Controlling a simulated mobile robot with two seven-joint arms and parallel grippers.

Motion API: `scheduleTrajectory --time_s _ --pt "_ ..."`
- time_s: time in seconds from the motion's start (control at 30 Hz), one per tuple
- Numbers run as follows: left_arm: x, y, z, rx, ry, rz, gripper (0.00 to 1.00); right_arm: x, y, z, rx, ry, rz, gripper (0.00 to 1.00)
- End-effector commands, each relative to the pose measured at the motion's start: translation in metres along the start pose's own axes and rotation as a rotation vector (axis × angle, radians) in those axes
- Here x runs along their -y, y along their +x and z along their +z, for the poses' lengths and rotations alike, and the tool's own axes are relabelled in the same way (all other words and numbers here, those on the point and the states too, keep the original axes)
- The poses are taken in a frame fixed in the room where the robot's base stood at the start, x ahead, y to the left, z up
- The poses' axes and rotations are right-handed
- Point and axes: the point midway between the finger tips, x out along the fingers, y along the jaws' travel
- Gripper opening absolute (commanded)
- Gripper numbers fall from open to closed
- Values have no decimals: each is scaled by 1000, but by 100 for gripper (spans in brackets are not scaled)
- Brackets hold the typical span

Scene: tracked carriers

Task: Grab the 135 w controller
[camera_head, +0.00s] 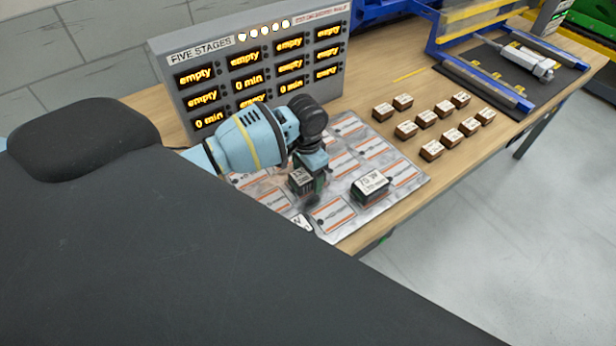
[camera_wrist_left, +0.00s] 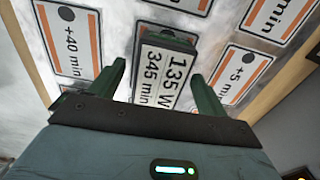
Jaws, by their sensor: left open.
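The 135 W controller (camera_wrist_left: 165,75), a dark block with a white label reading 135 W and 345 min, sits on the printed mat (camera_head: 415,183) in the left wrist view. In the head view, a block under my left gripper (camera_head: 308,180) appears to be this controller (camera_head: 301,179); its label is hard to read there. My left gripper is open, with one finger on each side of the controller in the left wrist view (camera_wrist_left: 161,88). I cannot tell whether the fingers touch it.
Another labelled dark block (camera_head: 370,186) stands on the mat to the right. A grey display panel (camera_head: 250,65) stands behind the mat. Several small brown blocks (camera_head: 427,118) lie on the table farther right. A blue frame (camera_head: 435,45) stands at the far end.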

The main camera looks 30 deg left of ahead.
Motion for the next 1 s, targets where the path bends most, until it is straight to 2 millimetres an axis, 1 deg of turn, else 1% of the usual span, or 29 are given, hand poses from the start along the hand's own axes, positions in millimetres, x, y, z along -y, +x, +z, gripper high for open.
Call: scheduleTrajectory --time_s 0.07,0.3,0.73,0.77,1.0 --pt "0 5 0 0 0 0 76 1 0 1 2 2 0 0" --pt "0 5 0 -1 1 -1 76 1 1 1 2 3 -1 0" --pt "0 4 0 -1 0 0 20 1 1 2 5 2 -1 0" --pt "0 4 0 -3 0 -1 18 1 1 2 5 2 -1 0" --pt "0 3 0 -3 0 -1 18 1 1 2 4 1 -1 0"
